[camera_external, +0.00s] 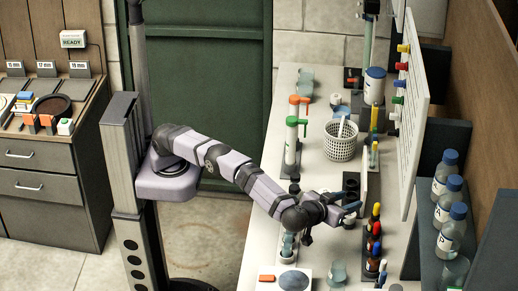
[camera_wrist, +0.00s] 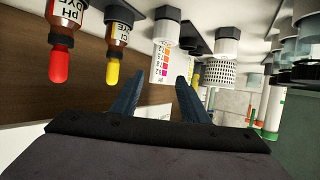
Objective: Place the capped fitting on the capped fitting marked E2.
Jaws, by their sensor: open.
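My gripper (camera_external: 350,208) is over the right half of the white bench, level with the dropper bottles. In the wrist view its two dark fingers (camera_wrist: 158,100) are spread with nothing between them. I cannot pick out a capped fitting for certain, and no E2 mark is readable. Two white upright pieces with coloured tops, one green (camera_external: 291,140) and one orange (camera_external: 295,108), stand on the bench's left side, away from my gripper. In the wrist view a green and white piece (camera_wrist: 275,108) appears inverted at the right.
Red- and yellow-topped dropper bottles (camera_external: 375,232) stand close beside my gripper. A perforated white basket (camera_external: 341,148) and a blue-lidded jar (camera_external: 374,86) stand farther back. Blue-capped bottles (camera_external: 448,195) line the right shelf. Bare bench (camera_external: 315,172) lies mid-left.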

